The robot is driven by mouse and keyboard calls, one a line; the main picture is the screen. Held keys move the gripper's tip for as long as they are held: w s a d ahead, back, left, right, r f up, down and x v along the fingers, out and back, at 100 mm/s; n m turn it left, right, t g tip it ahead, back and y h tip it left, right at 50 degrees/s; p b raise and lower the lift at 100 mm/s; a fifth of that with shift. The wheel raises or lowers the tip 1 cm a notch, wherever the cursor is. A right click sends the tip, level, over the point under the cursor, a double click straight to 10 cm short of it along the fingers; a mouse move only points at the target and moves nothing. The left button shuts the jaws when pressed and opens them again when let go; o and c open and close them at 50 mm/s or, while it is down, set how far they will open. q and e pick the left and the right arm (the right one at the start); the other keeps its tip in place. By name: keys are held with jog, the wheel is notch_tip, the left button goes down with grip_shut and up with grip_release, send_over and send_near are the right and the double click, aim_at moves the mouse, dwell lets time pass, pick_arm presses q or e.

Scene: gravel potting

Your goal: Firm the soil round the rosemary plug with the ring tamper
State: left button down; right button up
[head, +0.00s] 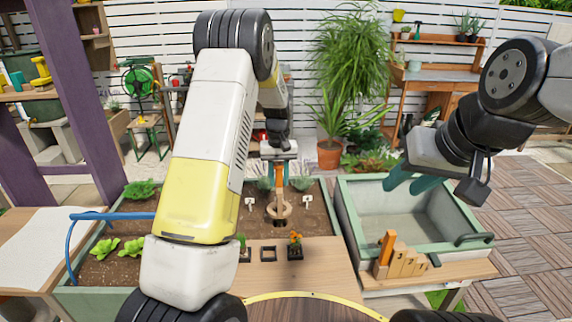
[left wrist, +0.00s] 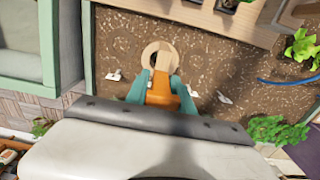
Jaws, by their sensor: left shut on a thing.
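My left gripper (head: 279,168) is shut on the orange handle of the ring tamper (head: 279,210), which is upright over the brown soil bed (head: 318,222). Its pale wooden ring is at or close to the soil; contact cannot be told. In the left wrist view, the teal fingers (left wrist: 162,92) clasp the handle, and the ring (left wrist: 151,50) surrounds a small dark patch. I cannot make out the rosemary plug; the ring and handle may hide it. My right gripper (head: 408,184) is open and empty above the grey-green tub.
White tags (head: 308,200) and grey-green plants (head: 300,182) stand near the tamper. In front, a wooden board (head: 325,262) holds small black pots, one with an orange flower (head: 295,243). A blue hoop (head: 110,215) is left.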

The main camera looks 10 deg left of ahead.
aim_at(279, 164)
pick_arm(q)
jog(key=shift+f, duration=3.25)
jog(key=shift+r, duration=5.1)
jog(key=shift+s, duration=0.1)
